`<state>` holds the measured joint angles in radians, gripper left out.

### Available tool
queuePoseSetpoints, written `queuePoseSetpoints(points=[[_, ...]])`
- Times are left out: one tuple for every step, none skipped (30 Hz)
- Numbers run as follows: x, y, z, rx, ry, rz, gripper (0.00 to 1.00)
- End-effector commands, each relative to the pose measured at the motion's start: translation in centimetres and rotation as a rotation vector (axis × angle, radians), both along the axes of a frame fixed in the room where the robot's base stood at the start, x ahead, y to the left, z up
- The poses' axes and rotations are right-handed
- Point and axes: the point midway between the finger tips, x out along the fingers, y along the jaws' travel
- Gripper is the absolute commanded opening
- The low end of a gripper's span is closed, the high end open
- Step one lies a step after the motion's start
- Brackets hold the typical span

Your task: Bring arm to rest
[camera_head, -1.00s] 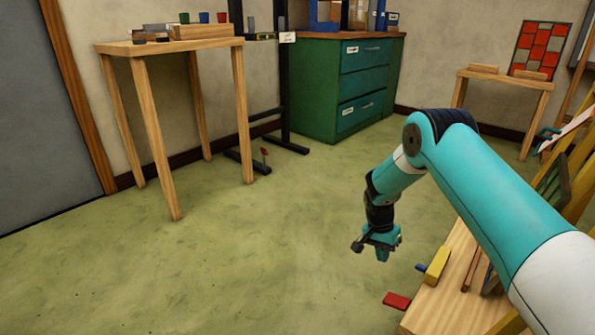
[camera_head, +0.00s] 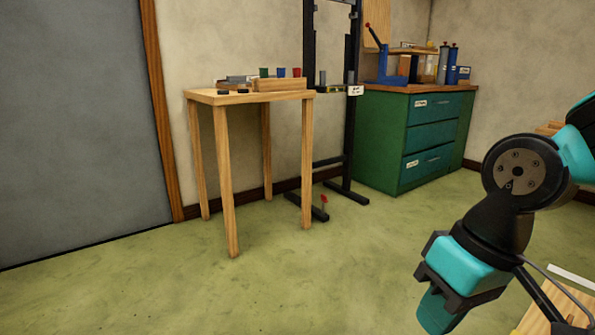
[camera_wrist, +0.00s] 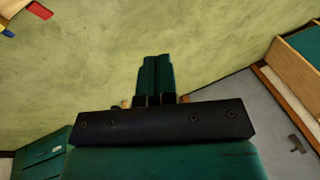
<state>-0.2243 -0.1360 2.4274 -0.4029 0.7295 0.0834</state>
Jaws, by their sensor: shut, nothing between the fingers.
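My gripper (camera_head: 437,312) is at the lower right of the head view, a teal and black hand pointing down over the green floor. In the wrist view its two dark green fingers (camera_wrist: 155,72) lie side by side, shut with nothing between them. My arm is folded at the right edge, with a dark round joint above the hand. Part of the arm is cut off by the picture's edge.
A wooden table (camera_head: 207,97) with small cups stands left of centre, beside a black stand (camera_head: 349,120). A green drawer cabinet (camera_head: 377,140) is behind. A pale wooden bench (camera_head: 540,310) shows at the lower right. The floor (camera_head: 330,270) is clear in front.

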Motion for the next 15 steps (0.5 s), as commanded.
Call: queuePoseSetpoints(points=[[-1.8,0.3,0.7,0.016,-0.019,0.051,0.00],[-2.8,0.5,0.9,0.025,-0.027,0.080,0.00],[-4.1,0.7,1.1,0.038,-0.038,0.118,0.00],[-5.0,0.8,1.3,0.046,-0.047,0.147,0.00],[-6.0,0.9,1.4,0.056,-0.055,0.176,0.00],[-6.5,1.0,2.5,0.060,-0.059,0.193,0.00],[-6.2,1.0,3.6,0.059,-0.057,0.187,0.00],[-6.2,1.0,4.3,0.058,-0.054,0.186,0.00],[-6.2,1.0,5.1,0.058,-0.054,0.185,0.00],[-6.1,1.0,5.8,0.058,-0.054,0.184,0.00],[-6.1,1.0,6.5,0.058,-0.054,0.184,0.00],[-6.1,1.0,7.4,0.058,-0.053,0.183,0.00],[-6.1,1.0,8.2,0.057,-0.054,0.183,0.00],[-6.1,1.0,9.0,0.057,-0.053,0.182,0.00],[-6.1,0.9,10.2,0.057,-0.053,0.182,0.00]])
